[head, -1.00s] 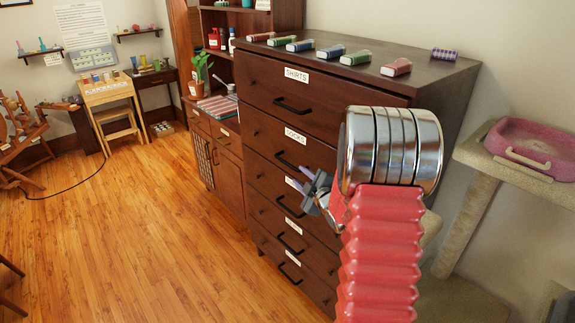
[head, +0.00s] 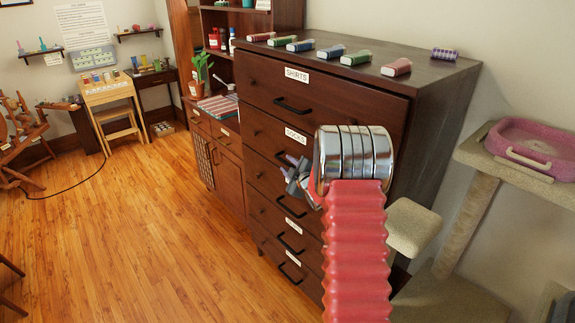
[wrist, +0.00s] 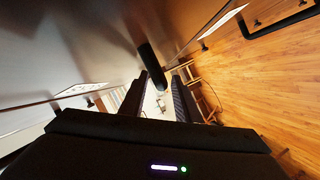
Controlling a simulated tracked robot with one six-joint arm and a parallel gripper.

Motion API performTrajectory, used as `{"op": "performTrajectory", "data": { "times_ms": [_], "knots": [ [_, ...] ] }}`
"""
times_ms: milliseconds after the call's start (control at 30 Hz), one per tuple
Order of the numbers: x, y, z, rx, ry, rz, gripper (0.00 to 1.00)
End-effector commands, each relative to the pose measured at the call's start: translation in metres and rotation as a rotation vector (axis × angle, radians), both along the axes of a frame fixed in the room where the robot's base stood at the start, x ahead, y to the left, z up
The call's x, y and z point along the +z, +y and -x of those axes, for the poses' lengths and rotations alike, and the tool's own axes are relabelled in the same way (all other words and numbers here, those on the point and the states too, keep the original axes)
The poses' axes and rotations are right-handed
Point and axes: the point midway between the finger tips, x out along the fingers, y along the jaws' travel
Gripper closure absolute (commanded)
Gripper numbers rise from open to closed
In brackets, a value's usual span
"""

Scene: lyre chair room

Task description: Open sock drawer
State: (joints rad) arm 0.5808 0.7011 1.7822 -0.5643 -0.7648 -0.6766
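The sock drawer (head: 262,132) is the second one down in the dark wooden dresser, with a white SOCKS label (head: 296,135). It looks shut. Its black handle (head: 280,157) is partly hidden behind my gripper and arm. My gripper (head: 290,172) is in front of the dresser, at about the height of this handle or just below. In the wrist view my two dark fingers (wrist: 160,92) are apart with a gap between them. A black bar handle (wrist: 151,66) lies just ahead, near the fingertips. I cannot tell whether they touch it.
The shirts drawer (head: 255,85) is above, and more labelled drawers are below. A cat tree with a pink bed (head: 530,140) stands at right. The wooden floor (head: 130,220) at left is open.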

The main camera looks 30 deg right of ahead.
Motion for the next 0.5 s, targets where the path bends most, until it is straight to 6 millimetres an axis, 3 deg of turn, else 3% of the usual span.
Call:
{"op": "performTrajectory", "data": {
  "times_ms": [200, 500],
  "knots": [
    [-0.003, -0.003, -0.014, -0.001, 0.001, 0.000, 0.70],
    [-0.003, -0.004, -0.015, -0.001, 0.000, 0.000, 0.70]
  ]
}}
